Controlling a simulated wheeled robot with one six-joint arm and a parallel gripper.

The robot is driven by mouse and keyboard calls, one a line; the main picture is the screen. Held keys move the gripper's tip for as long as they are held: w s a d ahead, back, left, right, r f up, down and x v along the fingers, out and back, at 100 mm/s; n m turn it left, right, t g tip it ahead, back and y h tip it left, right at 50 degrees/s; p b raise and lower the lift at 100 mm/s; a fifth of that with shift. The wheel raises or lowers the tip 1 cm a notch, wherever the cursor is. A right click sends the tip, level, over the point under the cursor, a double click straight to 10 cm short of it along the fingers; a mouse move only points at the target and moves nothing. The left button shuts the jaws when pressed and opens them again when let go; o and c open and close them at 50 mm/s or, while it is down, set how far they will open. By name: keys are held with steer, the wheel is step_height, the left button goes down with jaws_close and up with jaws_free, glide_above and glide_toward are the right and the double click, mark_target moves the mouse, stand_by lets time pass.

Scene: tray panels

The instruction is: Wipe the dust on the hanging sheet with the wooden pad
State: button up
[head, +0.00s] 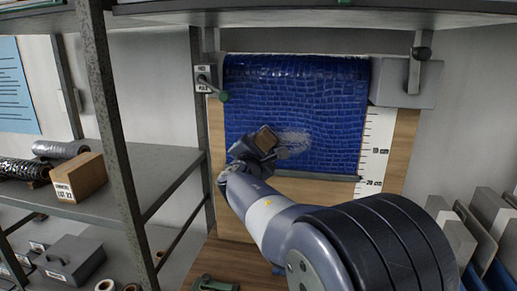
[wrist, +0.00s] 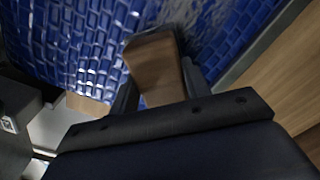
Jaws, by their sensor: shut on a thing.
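The hanging sheet (head: 295,85) is blue and glossy with a brick-like pattern. It hangs in front of a wooden board in the head view and fills the top of the wrist view (wrist: 70,40). A pale grey smear of dust (head: 296,140) lies on its lower middle. My gripper (head: 258,148) is shut on the wooden pad (head: 267,139), just left of the dust. In the wrist view the brown pad (wrist: 155,70) sits between the dark fingers, its far end close to the sheet. I cannot tell whether it touches.
A grey metal shelf with a post (head: 108,120) stands at the left, holding a cardboard box (head: 80,178) and rolls. A white ruler (head: 376,145) runs along the sheet's right edge. Grey panels (head: 490,215) stand at the lower right.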

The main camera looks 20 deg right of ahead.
mark_target(270, 148)
steer(key=shift+w+d, duration=0.4)
steer(key=shift+w, duration=0.15)
steer(key=shift+s+d, duration=0.1)
steer(key=shift+s+d+f+b, duration=0.1)
steer(key=shift+s+d+b, duration=0.7)
steer(key=shift+d+b, duration=0.3)
steer(key=shift+s+d+b, duration=0.8)
steer(key=shift+s+d, duration=0.15)
steer(key=shift+d, duration=0.55)
steer(key=shift+s+d+b, duration=0.8)
steer(key=shift+s+d, duration=0.2)
steer(key=shift+d, duration=0.45)
steer(key=shift+s+d+b, duration=0.8)
steer(key=shift+s+d, duration=0.15)
steer(key=shift+d, duration=0.55)
